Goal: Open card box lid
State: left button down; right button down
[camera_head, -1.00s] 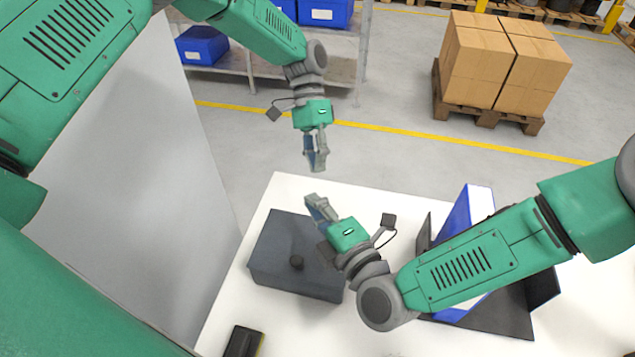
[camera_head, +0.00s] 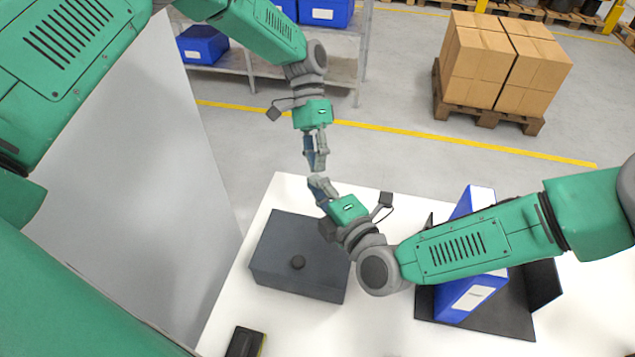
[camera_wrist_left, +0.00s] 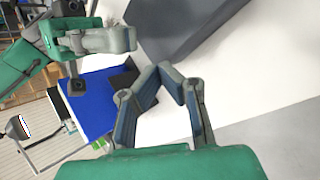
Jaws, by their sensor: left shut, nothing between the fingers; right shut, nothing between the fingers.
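My right gripper (camera_head: 318,180) is shut and empty just nearer than the left one, above the box's far right corner. In the head view the fingertips almost meet; I cannot tell whether they touch.
A blue binder (camera_head: 468,290) stands in a dark holder (camera_head: 515,315) on the right of the white table (camera_head: 375,325). A small dark object (camera_head: 243,342) lies at the front left. A pallet of cartons (camera_head: 500,65) and a shelf with blue bins (camera_head: 203,45) are beyond.

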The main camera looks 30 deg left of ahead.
pick_arm(q)
jog(key=shift+a, duration=0.1)
jog(key=shift+d, duration=0.35)
jog(key=shift+a, duration=0.25)
jog(key=c, duration=1.3)
grip_release()
jog(key=shift+d, duration=0.1)
jog(key=shift+r, duration=0.1)
